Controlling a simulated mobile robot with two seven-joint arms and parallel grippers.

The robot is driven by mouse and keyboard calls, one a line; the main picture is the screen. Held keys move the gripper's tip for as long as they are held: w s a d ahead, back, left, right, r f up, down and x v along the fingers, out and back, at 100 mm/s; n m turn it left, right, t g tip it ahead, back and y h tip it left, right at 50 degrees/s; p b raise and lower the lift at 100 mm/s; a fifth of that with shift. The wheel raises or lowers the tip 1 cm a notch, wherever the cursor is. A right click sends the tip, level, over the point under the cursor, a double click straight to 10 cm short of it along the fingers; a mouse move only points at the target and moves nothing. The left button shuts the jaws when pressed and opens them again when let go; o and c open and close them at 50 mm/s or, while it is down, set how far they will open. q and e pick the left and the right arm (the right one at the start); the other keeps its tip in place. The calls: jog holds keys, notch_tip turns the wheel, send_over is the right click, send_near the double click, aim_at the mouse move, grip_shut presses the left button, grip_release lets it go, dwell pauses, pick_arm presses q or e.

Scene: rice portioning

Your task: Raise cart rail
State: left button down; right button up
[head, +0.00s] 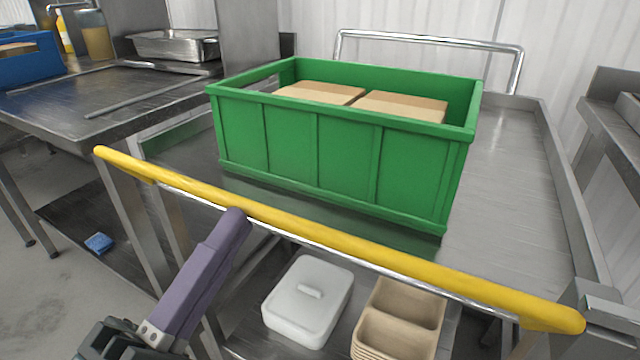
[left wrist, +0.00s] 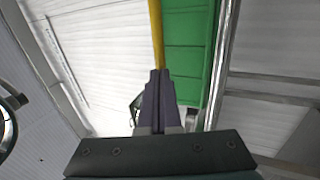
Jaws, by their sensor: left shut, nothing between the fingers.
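The cart rail (head: 350,241) is a yellow bar running across the near side of the steel cart (head: 505,150), from upper left to lower right in the head view. My left gripper (head: 236,216) comes from below, its purple fingers together and empty. Its tips overlap the rail's lower edge left of the middle; I cannot tell whether they touch it. In the left wrist view the closed fingers (left wrist: 158,74) point toward the yellow rail (left wrist: 157,36), which shows just beyond the tips. My right gripper is not in view.
A green crate (head: 290,148) with cardboard boxes (head: 402,105) stands on the cart's top. A white lidded container (head: 305,310) and stacked brown trays (head: 400,325) lie below the rail. A steel table (head: 60,105) stands left, with a blue sponge (head: 98,242) beneath.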

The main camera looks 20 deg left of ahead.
pick_arm(q)
jog(key=w+r+g+p, duration=0.2)
jog(key=p, duration=0.3)
jog(key=w+r+g+p, duration=0.1)
jog(key=r+g+p, duration=0.1)
jog(key=p, duration=0.3)
jog(key=shift+w+d+g, duration=0.15)
jog(key=shift+w+g, duration=0.2)
jog(key=shift+g, duration=0.15)
jog(key=shift+w+g+p, duration=0.3)
jog(key=shift+w+p, duration=0.55)
jog(key=shift+p, duration=0.35)
jog(key=shift+r, duration=0.1)
